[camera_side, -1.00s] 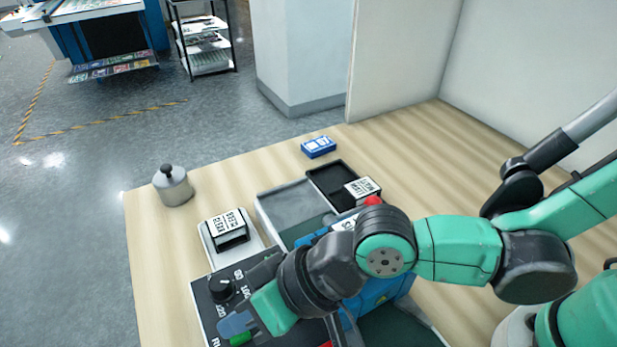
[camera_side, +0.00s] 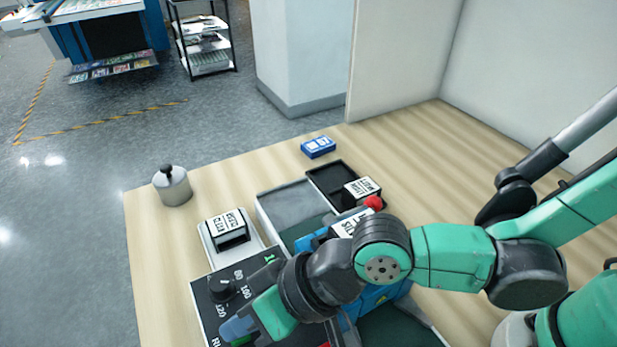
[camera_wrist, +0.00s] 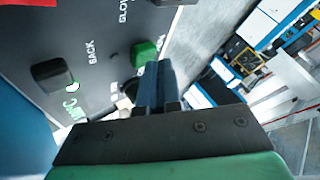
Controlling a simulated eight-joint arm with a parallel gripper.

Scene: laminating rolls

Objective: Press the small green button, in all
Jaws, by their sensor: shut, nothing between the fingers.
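The green button (camera_wrist: 145,52) is on the dark control panel (camera_wrist: 60,30) in the wrist view. My gripper (camera_wrist: 158,70) is shut and empty, its blue fingertips right beside the button and overlapping its edge in the picture. I cannot tell whether they touch it.
A black dial (camera_side: 221,289) stands on the panel near my gripper. A black switch (camera_wrist: 52,75) shows in the wrist view. A red knob (camera_side: 374,202) stands on the machine, and a lidded metal pot (camera_side: 173,188) is at the table's left.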

